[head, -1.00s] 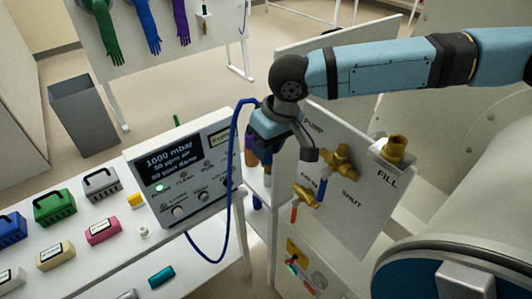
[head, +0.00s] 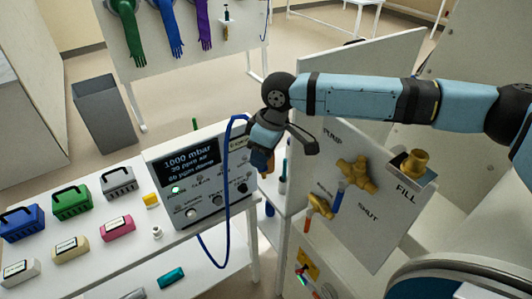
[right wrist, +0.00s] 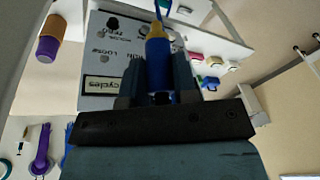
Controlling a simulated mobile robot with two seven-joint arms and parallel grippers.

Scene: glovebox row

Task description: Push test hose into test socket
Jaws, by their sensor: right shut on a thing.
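The blue test hose (head: 230,190) loops from the top of the white meter box (head: 203,176) down its front. In the right wrist view its blue end piece (right wrist: 158,78) with a yellow collar (right wrist: 157,47) is between the fingers. My right gripper (head: 264,153) is shut on this hose end, just right of the meter box. The gripper itself (right wrist: 159,80) fills the lower middle of the wrist view. I cannot make out the test socket in either view. My left gripper is not in view.
A white panel (head: 375,230) with brass valves (head: 357,173) and a brass FILL fitting (head: 413,163) stands right of the gripper. Coloured cases, including a green one (head: 72,203), lie on the white bench left of the meter. A grey bin (head: 105,112) stands behind.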

